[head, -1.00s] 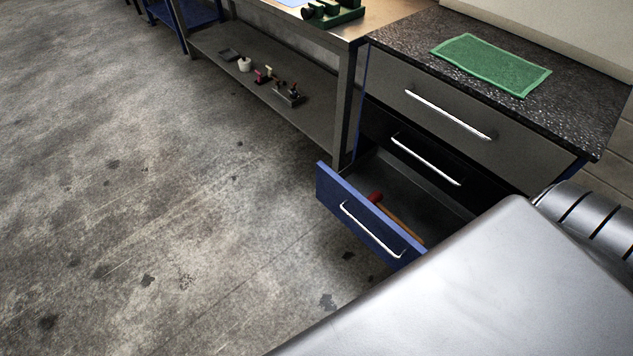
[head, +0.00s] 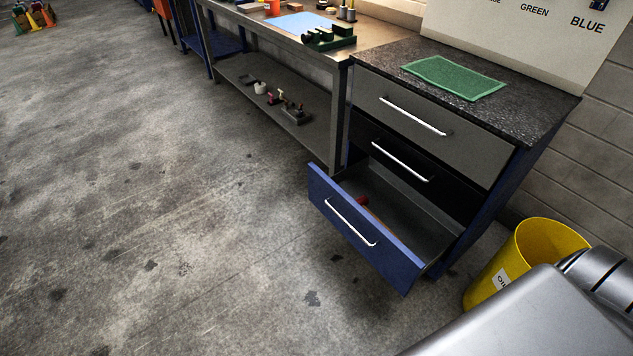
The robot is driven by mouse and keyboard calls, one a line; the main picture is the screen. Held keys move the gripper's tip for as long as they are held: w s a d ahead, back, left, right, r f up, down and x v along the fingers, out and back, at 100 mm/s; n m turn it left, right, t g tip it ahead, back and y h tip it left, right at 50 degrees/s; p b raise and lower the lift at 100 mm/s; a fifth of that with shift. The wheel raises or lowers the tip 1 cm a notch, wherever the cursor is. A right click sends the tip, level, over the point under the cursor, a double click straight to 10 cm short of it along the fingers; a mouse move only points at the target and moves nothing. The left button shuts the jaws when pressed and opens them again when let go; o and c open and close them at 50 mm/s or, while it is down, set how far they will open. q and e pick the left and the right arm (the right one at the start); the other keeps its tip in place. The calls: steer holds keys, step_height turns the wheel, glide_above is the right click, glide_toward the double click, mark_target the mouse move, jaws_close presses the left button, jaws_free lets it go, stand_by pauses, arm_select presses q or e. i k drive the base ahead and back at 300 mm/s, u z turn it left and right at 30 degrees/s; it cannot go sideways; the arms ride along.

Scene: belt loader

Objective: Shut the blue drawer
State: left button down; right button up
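The blue drawer (head: 362,232) is the lowest drawer of a cabinet with a dark speckled top. It is pulled well out, and its blue front with a white bar handle (head: 350,222) faces the open floor. A red object (head: 362,201) and part of an orange piece lie inside it, partly hidden behind the front. Neither of my grippers is in view; a smooth grey part of my own body fills the lower right corner.
Above it are a black drawer (head: 402,162) and a grey drawer (head: 425,125), both with white handles. A green cloth (head: 453,78) lies on the cabinet top. A yellow bin (head: 527,257) stands to the right. A metal workbench (head: 338,110) adjoins on the left. The floor in front is clear.

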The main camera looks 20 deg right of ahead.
mark_target(427, 232)
steer(key=z, duration=1.25)
